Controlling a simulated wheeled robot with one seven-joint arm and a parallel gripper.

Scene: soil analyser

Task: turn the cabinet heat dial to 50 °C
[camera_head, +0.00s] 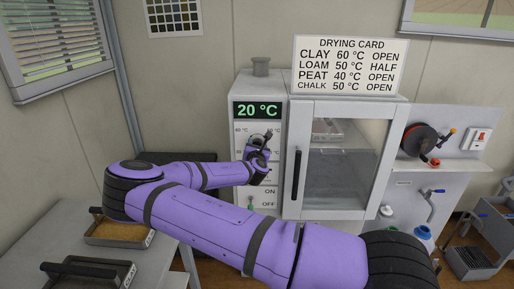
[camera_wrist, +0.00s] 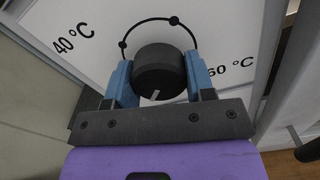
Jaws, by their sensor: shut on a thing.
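The drying cabinet (camera_head: 338,183) is white with a glass door, and its control panel is on the left. The green display (camera_head: 257,110) above the panel reads 20 °C. My gripper (camera_head: 258,153) is at the panel and largely hides the dial in the head view. In the wrist view, the dark round heat dial (camera_wrist: 159,72) sits between the two blue fingers of my gripper (camera_wrist: 160,82), which are shut on its sides. A pale pointer mark shows on the dial's near side. Labels 40 °C and 60 °C stand left and right of the dial.
An ON/OFF switch (camera_head: 250,202) sits low on the panel, below my gripper. The door handle (camera_head: 296,174) is just right of the panel. A drying card (camera_head: 349,66) stands on top. Trays of soil (camera_head: 116,233) lie on the left bench.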

